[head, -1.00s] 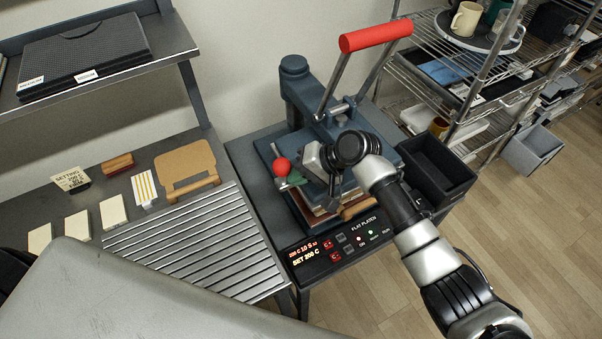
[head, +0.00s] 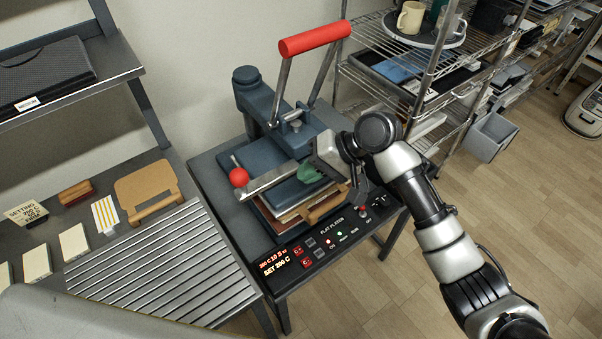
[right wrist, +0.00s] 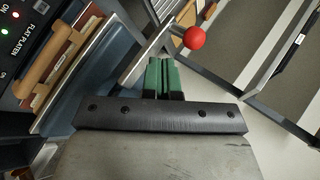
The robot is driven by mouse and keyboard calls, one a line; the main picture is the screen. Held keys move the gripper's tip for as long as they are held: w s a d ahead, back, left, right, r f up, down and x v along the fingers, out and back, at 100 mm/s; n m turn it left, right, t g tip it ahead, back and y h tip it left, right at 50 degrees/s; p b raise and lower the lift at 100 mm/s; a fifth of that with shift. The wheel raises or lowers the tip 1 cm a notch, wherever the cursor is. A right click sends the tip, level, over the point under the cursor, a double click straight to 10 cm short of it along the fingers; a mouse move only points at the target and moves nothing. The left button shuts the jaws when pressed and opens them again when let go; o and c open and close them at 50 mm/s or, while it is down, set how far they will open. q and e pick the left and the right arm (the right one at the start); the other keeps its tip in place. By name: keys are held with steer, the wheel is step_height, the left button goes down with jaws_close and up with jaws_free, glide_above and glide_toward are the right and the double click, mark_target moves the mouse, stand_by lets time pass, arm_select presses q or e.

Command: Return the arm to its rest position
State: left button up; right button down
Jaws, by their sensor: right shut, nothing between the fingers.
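My right gripper (head: 309,173) is over the right part of the blue-grey press (head: 258,100) in the head view, held out by my right arm. Its green fingers (right wrist: 163,72) are together and empty in the right wrist view. The press has a raised lever with a red grip (head: 315,40). A red ball knob (head: 239,177) ends a metal bar, left of the gripper; in the right wrist view the ball (right wrist: 194,38) is just beyond the fingertips, with no grip on it. My left gripper is not in view.
A wooden handle (head: 327,203) sticks out at the press front, above the lit control panel (head: 310,250). A wire shelf (head: 440,100) with mugs stands behind right. A ribbed metal rack (head: 165,265) and cards lie left. The floor at right is open.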

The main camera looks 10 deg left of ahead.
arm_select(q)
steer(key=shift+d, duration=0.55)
